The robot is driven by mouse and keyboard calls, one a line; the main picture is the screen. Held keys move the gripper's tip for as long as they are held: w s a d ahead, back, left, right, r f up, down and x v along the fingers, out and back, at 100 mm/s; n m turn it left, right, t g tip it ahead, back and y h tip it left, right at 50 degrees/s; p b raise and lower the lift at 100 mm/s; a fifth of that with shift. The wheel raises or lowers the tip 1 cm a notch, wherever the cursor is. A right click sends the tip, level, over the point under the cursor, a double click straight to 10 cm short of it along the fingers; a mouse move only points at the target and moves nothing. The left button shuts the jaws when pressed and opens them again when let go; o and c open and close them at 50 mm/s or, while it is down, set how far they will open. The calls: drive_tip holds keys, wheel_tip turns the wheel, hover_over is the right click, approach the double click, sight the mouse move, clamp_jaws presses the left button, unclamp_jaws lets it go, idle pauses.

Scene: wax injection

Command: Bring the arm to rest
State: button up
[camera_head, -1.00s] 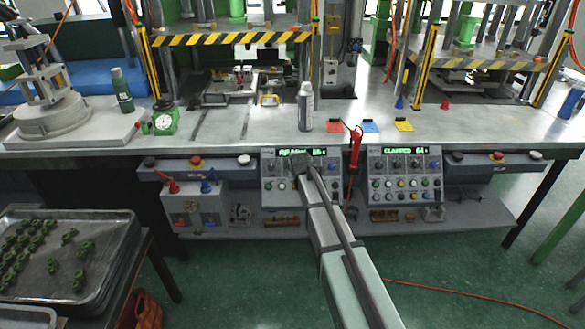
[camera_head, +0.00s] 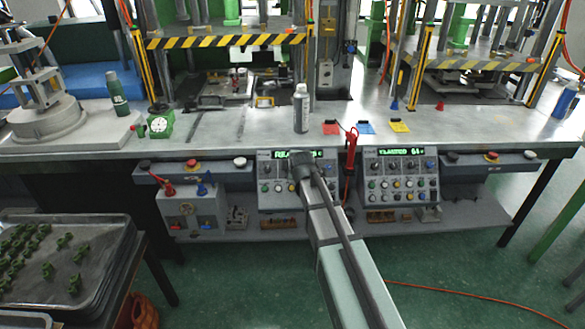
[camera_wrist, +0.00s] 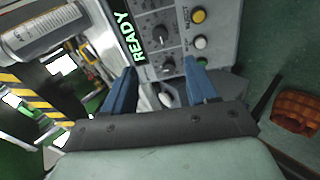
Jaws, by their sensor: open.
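My gripper (camera_wrist: 160,80) is open in the wrist view, with two blue fingers apart and nothing held between them. It points at the left control panel (camera_wrist: 180,35), whose knobs, buttons and green READY display (camera_wrist: 127,38) lie beyond the fingers. In the head view my arm reaches up from the lower right, and its dark wrist end overlaps the left control panel (camera_head: 280,188). The fingers are hidden there. I cannot tell whether they touch the panel.
A grey bottle (camera_head: 301,110) and red, blue and yellow mats stand on the bench (camera_head: 240,140). A red-handled tool (camera_head: 351,150) hangs at the bench front, right of my wrist. The right control panel (camera_head: 403,178) is beside it. A tray (camera_head: 105,270) of green parts lies lower left.

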drive_tip(key=s+d+f+m+g+h, duration=0.1)
drive_tip(key=s+d+f+m+g, duration=0.3)
drive_tip(key=s+f+m, duration=0.65)
drive_tip(key=s+d+f+m+g, duration=0.1)
drive_tip(key=s+f+m+g, duration=0.45)
drive_tip(key=s+f, duration=0.9)
drive_tip(key=s+d+f+g, duration=0.2)
drive_tip(key=s+f, duration=0.4)
drive_tip(key=s, duration=0.6)
drive_tip(key=s+d+f+m+g, duration=0.1)
drive_tip(key=s+d+f+g, duration=0.2)
drive_tip(key=s+f, duration=0.4)
drive_tip(key=s+d+f+g, duration=0.2)
drive_tip(key=s+f, duration=0.5)
drive_tip(key=s, duration=1)
drive_tip(key=shift+d+f+m, duration=0.2)
drive_tip(key=shift+d+m, duration=0.1)
drive_tip(key=shift+d, duration=0.1)
